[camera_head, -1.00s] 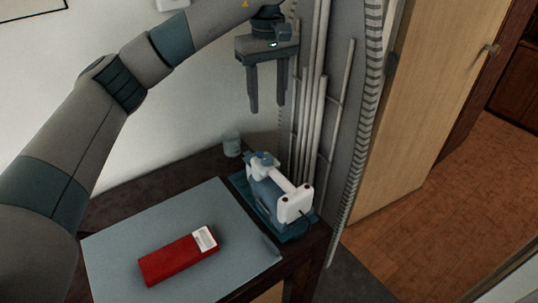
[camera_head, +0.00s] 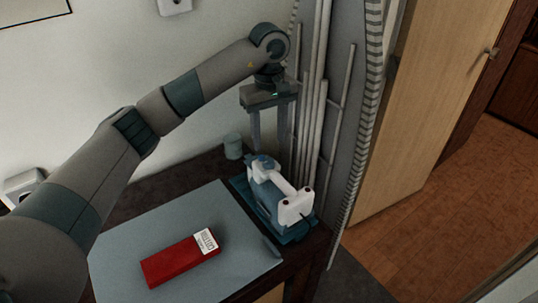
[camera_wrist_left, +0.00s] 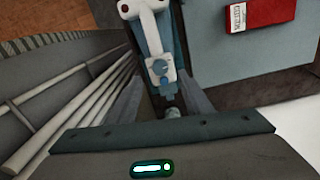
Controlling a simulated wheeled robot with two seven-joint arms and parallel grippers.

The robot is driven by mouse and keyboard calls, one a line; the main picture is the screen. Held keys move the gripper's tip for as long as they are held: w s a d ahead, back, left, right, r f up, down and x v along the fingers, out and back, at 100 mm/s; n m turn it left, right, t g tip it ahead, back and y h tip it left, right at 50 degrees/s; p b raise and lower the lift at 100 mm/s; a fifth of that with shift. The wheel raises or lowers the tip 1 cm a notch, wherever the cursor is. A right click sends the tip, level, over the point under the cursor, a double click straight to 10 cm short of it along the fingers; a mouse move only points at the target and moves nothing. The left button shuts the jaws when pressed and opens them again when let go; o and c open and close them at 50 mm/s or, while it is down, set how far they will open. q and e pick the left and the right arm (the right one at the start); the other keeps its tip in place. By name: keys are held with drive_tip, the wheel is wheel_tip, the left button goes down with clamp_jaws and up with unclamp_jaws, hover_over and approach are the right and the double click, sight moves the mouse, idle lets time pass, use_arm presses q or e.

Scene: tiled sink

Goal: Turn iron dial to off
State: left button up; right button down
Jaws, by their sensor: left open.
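The iron (camera_head: 268,190) is white and teal and sits on a teal base at the right corner of the table. In the left wrist view the iron (camera_wrist_left: 155,40) lies lengthwise, with a small round blue dial (camera_wrist_left: 160,67) on its near white part. My left gripper (camera_head: 270,152) points down just above the far end of the iron. Its fingers are apart, with nothing held between them. In the left wrist view the open fingers (camera_wrist_left: 162,97) stand either side of the iron's near end, by the dial. Contact with the iron cannot be told. My right gripper is not in view.
A red box with a white label (camera_head: 180,260) lies on a grey-blue board (camera_head: 130,245) on the dark table. A small pale cup (camera_head: 233,146) stands behind the iron. Upright grey pipes (camera_head: 318,110) rise close to the gripper's right.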

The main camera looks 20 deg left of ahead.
sight(269, 161)
use_arm(q)
wheel_tip(269, 161, down, 7)
drive_tip(key=shift+f+p, duration=0.2)
drive_tip(key=shift+p, duration=0.4)
drive_tip(key=shift+c, duration=0.6)
drive_tip(key=c, duration=0.9)
